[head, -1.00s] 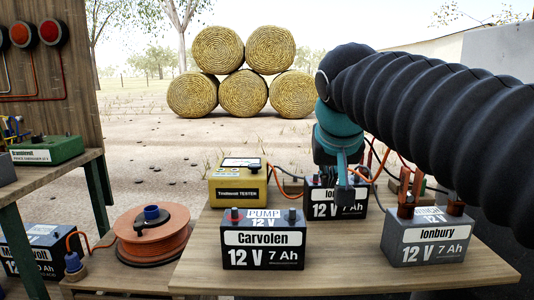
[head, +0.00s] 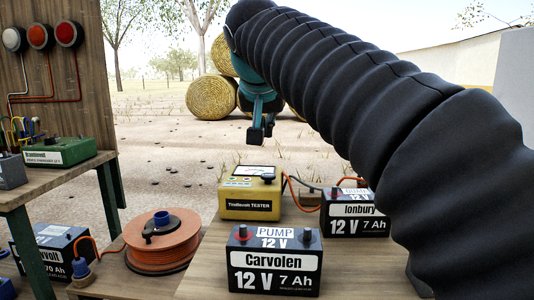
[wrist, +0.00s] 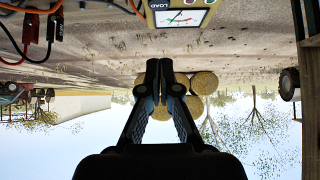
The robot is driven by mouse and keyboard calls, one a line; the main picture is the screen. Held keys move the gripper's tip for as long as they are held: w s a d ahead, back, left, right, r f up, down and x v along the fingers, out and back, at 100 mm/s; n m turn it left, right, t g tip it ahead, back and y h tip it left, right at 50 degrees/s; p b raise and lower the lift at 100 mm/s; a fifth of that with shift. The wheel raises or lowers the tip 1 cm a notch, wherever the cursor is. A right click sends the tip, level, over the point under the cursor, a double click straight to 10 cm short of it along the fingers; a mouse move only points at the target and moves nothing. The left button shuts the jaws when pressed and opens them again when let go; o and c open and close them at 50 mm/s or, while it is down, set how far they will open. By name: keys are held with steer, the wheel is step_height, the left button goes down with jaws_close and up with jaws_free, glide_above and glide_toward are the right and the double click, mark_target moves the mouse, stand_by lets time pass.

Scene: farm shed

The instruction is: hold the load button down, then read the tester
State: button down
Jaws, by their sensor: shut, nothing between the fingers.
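The yellow Tindlecoat tester (head: 250,207) stands on the wooden table behind the Carvolen battery. It has a meter face and a black knob-like part (head: 268,180) on top; I cannot tell if this is the load button. In the wrist view, upside down, the tester (wrist: 152,18) shows at the top edge with the word LOAD and a dial (wrist: 182,17) with a needle over red and green marks. The rest of it is cut off there. My gripper (head: 262,133) is shut and empty, in the air above the tester, apart from it. Its fingertips (wrist: 159,68) meet in the wrist view.
The Carvolen pump battery (head: 275,262) stands in front of the tester, an Ionbury battery (head: 352,215) to its right with orange leads. An orange cable reel (head: 162,243) is at left. A side bench holds a green box (head: 60,152) below three round lamps (head: 40,37).

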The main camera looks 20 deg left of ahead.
glide_above(269, 174)
steer(key=s, duration=0.2)
steer(key=f, duration=0.7)
steer(key=shift+d+f, duration=0.15)
steer(key=shift+d, duration=0.1)
steer(key=shift+s+f+b, duration=0.2)
steer(key=shift+f+b, duration=0.4)
steer(key=shift+f, duration=1.2)
